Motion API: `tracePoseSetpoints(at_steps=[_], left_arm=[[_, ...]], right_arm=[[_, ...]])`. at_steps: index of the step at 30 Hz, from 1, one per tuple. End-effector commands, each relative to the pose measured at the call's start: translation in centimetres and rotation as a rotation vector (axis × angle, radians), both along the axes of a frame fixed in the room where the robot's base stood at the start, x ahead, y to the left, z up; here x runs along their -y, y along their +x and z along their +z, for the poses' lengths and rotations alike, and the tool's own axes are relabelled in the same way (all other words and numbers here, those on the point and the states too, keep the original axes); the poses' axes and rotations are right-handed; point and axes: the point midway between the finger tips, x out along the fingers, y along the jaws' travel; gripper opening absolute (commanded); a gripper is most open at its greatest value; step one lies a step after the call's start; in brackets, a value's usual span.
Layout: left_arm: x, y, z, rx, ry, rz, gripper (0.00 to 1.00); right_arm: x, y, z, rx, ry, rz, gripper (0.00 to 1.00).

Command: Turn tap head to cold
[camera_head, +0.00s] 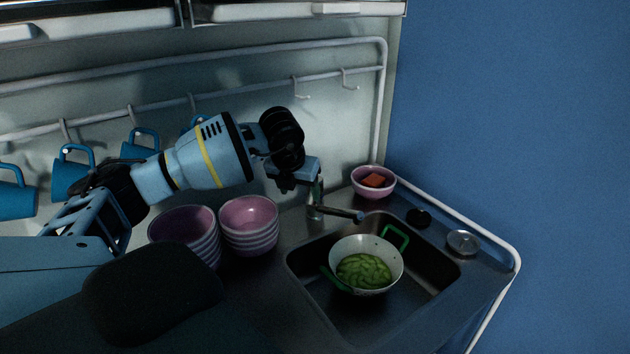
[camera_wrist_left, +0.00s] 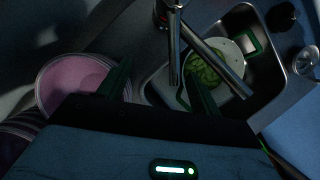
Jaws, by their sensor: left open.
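The tap (camera_head: 316,211) stands at the back left rim of the sink, and its spout (camera_head: 345,214) reaches right over the basin. In the left wrist view the tap (camera_wrist_left: 161,16) is at the top middle, with two metal bars coming from it; I cannot tell which is the head's lever. My left gripper (camera_head: 304,184) is just above and left of the tap in the head view, pointing down. In the left wrist view its two fingers (camera_wrist_left: 158,88) are spread apart and nothing is held. Contact with the tap cannot be made out. My right gripper is not in view.
The sink (camera_head: 305,267) holds a white colander (camera_head: 345,246) with green pods. Pink bowls (camera_head: 249,215) are stacked left of the sink, and a pink bowl (camera_head: 367,190) stands behind it. Blue mugs (camera_head: 74,176) hang from a rail. A metal lid (camera_head: 462,241) lies at the right.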

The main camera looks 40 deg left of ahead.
Motion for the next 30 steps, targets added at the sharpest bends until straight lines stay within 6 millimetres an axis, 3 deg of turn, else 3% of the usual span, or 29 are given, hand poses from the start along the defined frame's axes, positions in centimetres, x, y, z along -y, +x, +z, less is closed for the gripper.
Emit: tracePoseSetpoints(at_steps=[11,21,24,30], left_arm=[[-1.7,4.8,0.0,0.001,-0.002,0.0,0.64],[-3.5,9.3,-1.0,-0.009,-0.002,0.001,0.64],[-3.7,9.6,-3.1,-0.016,0.0,-0.001,0.64],[-4.0,10.4,-4.6,-0.007,0.0,-0.001,0.64]], right_arm=[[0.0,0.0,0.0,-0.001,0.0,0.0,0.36],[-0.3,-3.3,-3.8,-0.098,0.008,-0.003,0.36],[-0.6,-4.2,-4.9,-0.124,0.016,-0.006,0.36],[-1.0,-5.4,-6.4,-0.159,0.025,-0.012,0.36]])
